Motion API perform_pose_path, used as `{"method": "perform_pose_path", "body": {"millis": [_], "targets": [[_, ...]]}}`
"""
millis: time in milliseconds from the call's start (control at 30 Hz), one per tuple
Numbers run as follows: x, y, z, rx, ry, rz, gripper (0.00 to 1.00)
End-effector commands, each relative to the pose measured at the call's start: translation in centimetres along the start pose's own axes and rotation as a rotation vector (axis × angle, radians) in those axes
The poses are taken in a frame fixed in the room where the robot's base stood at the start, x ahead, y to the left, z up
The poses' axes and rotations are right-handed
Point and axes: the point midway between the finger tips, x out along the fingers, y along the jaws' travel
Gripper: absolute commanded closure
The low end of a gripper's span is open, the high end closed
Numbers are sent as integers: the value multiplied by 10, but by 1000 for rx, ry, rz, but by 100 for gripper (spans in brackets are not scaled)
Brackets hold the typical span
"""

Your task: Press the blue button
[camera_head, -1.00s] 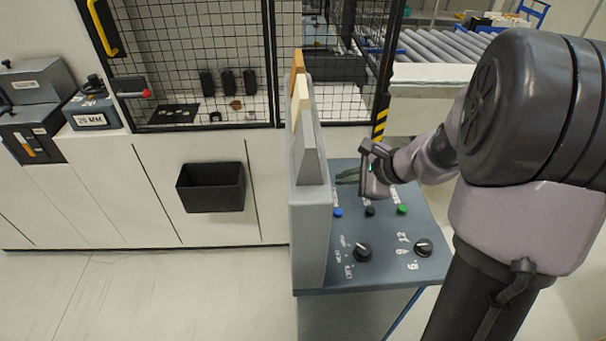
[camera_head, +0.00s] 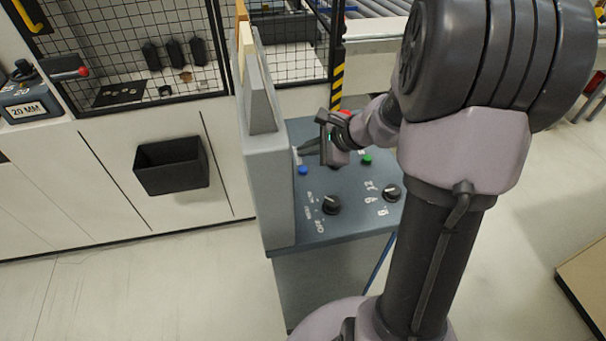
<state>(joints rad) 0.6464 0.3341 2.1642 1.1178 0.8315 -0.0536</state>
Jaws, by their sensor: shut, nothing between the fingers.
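The blue button (camera_head: 303,170) is a small round button on the sloped grey-blue control panel (camera_head: 300,225), near the panel's left side. My gripper (camera_head: 303,150) is shut and empty. Its fingers point left and sit just above and behind the blue button in the picture. I cannot tell how high the fingertips are over the panel, but the button's face is in plain view. A green button (camera_head: 367,160) is to the right. The dark button between them is hidden behind my gripper.
Two black knobs (camera_head: 331,204) and (camera_head: 391,193) stand on the panel's front part. A tall grey upright housing (camera_head: 268,195) borders the panel on the left. A red button (camera_head: 346,113) is partly visible behind my gripper. A mesh cage and black bin (camera_head: 172,167) are further left.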

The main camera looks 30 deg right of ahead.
Motion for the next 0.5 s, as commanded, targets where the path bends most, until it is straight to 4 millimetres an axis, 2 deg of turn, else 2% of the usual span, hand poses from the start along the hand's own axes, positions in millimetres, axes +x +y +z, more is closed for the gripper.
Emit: {"method": "perform_pose_path", "body": {"millis": [33, 200, 500], "targets": [[9, 7, -7, 0, 0, 1, 100], [22, 16, -16, 0, 0, 0, 100], [21, 15, -15, -1, 0, 0, 100]]}}
